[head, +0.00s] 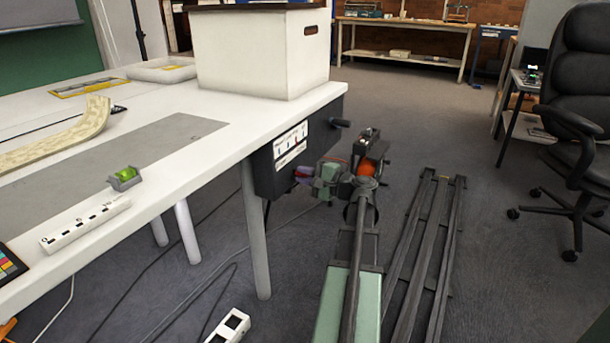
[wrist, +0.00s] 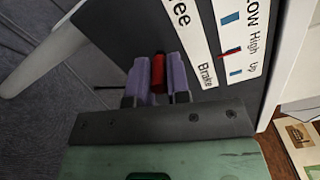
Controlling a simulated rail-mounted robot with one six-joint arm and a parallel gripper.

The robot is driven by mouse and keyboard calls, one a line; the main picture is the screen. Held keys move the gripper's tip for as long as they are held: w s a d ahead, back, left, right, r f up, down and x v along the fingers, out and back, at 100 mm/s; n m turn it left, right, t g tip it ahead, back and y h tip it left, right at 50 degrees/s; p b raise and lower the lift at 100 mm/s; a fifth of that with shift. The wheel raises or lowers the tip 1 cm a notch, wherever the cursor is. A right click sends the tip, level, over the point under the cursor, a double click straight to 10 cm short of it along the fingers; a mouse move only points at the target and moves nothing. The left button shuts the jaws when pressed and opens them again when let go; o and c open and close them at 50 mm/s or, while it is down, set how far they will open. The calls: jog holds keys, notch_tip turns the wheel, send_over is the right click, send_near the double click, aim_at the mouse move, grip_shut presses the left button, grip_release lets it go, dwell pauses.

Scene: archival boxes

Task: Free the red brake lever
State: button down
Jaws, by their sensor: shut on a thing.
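The red brake lever (wrist: 158,74) shows in the wrist view between the two purple fingers of my gripper (wrist: 157,60). The fingers are shut on it, one on each side. The lever stands out from a dark control box (wrist: 125,30), next to white labels (wrist: 204,50) that read "Brake" and, partly cut off, "Free". In the head view my gripper (head: 303,173) is at the lower front of the dark control box (head: 272,170) under the table's edge. The lever is mostly hidden there by my gripper.
A crank handle (head: 340,123) sticks out at the box's upper right. The white table (head: 225,120) overhangs the box and carries a large white archival box (head: 255,55). A table leg (head: 255,235) stands left of the control box. An office chair (head: 575,120) is at far right.

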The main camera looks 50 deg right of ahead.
dwell(0.3)
jog(key=c, duration=1.1)
grip_release()
jog(key=shift+s, duration=0.1)
jog(key=s+d, duration=0.1)
jog(key=s, duration=0.9)
jog(key=shift+s+d, duration=0.3)
jog(key=shift+d, duration=0.05)
